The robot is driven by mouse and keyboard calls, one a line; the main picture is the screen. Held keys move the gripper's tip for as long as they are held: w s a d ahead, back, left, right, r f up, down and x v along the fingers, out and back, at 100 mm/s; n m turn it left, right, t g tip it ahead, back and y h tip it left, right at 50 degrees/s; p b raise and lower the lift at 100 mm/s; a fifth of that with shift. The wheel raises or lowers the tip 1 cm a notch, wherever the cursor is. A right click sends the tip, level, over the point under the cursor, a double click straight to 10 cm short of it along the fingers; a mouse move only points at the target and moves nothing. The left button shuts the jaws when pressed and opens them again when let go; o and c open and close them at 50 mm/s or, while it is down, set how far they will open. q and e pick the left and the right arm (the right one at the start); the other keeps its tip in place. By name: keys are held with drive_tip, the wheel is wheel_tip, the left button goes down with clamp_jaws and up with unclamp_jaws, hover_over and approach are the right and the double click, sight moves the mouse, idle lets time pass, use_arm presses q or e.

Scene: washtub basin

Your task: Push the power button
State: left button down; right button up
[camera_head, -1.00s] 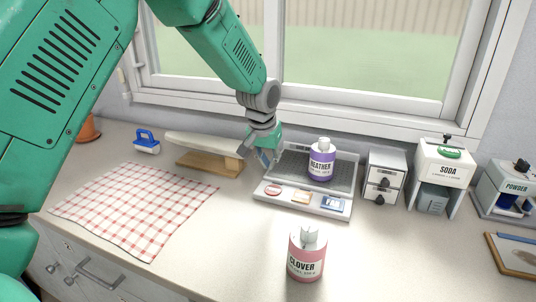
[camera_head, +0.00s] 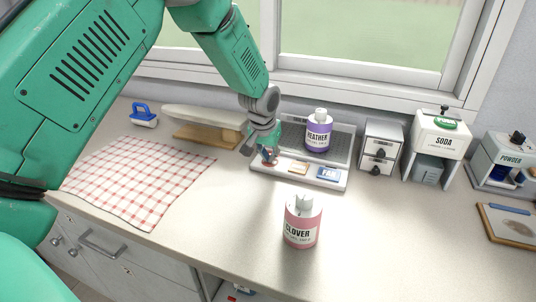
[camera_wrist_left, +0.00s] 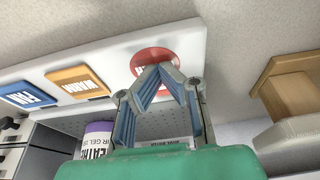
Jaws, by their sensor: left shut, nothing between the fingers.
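A grey-white tray-like device (camera_head: 342,182) with a perforated bed stands against the back wall under the window. Its front strip carries a red round button (camera_wrist_left: 154,57), an orange WARM button (camera_head: 299,167) and a blue FAN button (camera_head: 328,173). The red button's lettering is mostly covered by my fingers. My left gripper (camera_head: 268,159) is shut and empty, its fingertips at the red button and largely hiding it in the head view. In the left wrist view the fingertips (camera_wrist_left: 157,70) overlap the button's lower part; I cannot tell whether they touch it. My right gripper is not in view.
A purple FEATHER bottle (camera_head: 318,134) stands on the device's bed. A pink CLOVER bottle (camera_head: 301,222) stands in front. A wooden stand with a pale top (camera_head: 205,134) is left of my gripper. Drawers (camera_head: 380,147) and a SODA dispenser (camera_head: 439,141) stand right. A checked cloth (camera_head: 138,180) lies left.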

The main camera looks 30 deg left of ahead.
use_arm(q)
drive_tip(key=shift+s+d+f, duration=0.3)
drive_tip(key=shift+d+f, duration=0.1)
drive_tip(key=shift+f, duration=0.3)
drive_tip(key=shift+w+r+p, duration=0.1)
drive_tip(key=shift+r+p, duration=0.15)
drive_tip(key=shift+p, duration=0.1)
drive_tip(key=r+p, duration=0.3)
drive_tip(key=r, duration=0.1)
drive_tip(key=shift+w+a+p, duration=0.2)
drive_tip(key=shift+w+p, duration=0.05)
drive_tip(key=shift+p, duration=0.05)
drive_tip(key=v, duration=1)
drive_tip(key=shift+b, duration=0.35)
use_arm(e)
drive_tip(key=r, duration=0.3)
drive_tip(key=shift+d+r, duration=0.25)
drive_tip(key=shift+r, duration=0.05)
use_arm(q)
drive_tip(key=shift+r, duration=0.1)
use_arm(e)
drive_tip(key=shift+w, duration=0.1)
